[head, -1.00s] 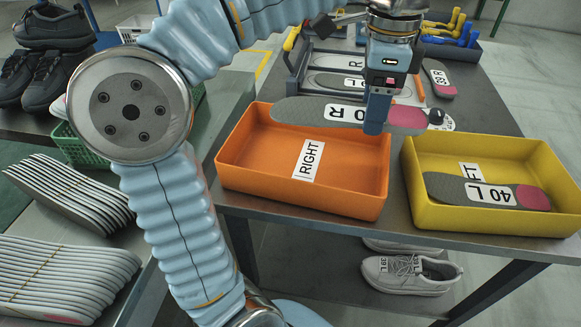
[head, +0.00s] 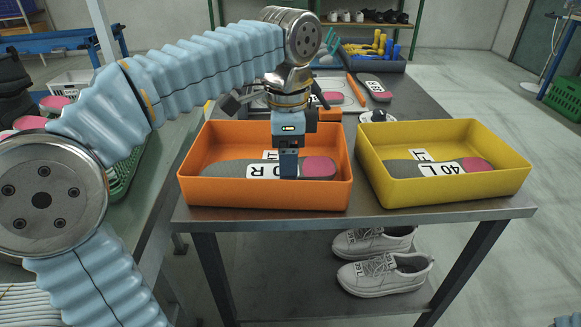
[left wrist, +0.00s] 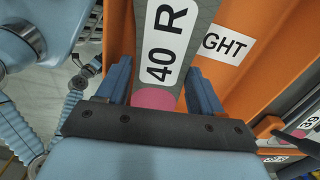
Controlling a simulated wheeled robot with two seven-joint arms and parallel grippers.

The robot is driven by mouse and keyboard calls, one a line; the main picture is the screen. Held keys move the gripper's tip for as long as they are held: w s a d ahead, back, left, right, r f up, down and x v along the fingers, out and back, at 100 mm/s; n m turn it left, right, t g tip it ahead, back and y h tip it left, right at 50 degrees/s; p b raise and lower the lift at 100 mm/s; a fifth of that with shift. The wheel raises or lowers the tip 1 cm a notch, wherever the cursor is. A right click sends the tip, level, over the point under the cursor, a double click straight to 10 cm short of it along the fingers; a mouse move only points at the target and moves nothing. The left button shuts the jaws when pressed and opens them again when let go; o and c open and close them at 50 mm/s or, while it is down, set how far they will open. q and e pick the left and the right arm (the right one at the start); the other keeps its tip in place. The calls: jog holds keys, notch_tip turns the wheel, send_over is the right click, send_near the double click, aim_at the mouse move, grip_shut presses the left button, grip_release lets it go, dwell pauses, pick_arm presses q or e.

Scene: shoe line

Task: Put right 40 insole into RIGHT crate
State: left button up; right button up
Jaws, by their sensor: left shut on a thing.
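The right 40 insole (head: 225,168) is grey with a pink heel and a white 40 R label. It is inside the orange RIGHT crate (head: 265,195), lying lengthwise, its lower edge partly hidden by the front wall. My left gripper (head: 288,172) reaches down into the crate and is shut on the insole near the pink end. In the left wrist view the fingers (left wrist: 162,82) stand on both sides of the insole (left wrist: 165,45), over the crate (left wrist: 275,25). I cannot tell whether the insole touches the crate floor. My right gripper is not in view.
A yellow crate (head: 445,190) to the right holds a 40 L insole (head: 422,169). Another insole (head: 374,88) and a tray lie behind on the table. A blue bin (head: 365,60) stands at the back. White shoes (head: 385,274) rest on the lower shelf.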

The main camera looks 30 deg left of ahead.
pick_arm(q)
jog(key=shift+f+b, duration=0.3)
jog(key=shift+f, duration=0.2)
jog(key=o, duration=0.7)
jog(key=shift+o, duration=0.2)
jog(key=shift+r, duration=0.1)
jog(key=shift+r+p, duration=0.3)
jog(key=shift+r, duration=0.05)
notch_tip(320, 180, up, 12)
jog(key=p, duration=0.3)
jog(key=shift+r+p, duration=0.2)
jog(key=shift+p, duration=0.15)
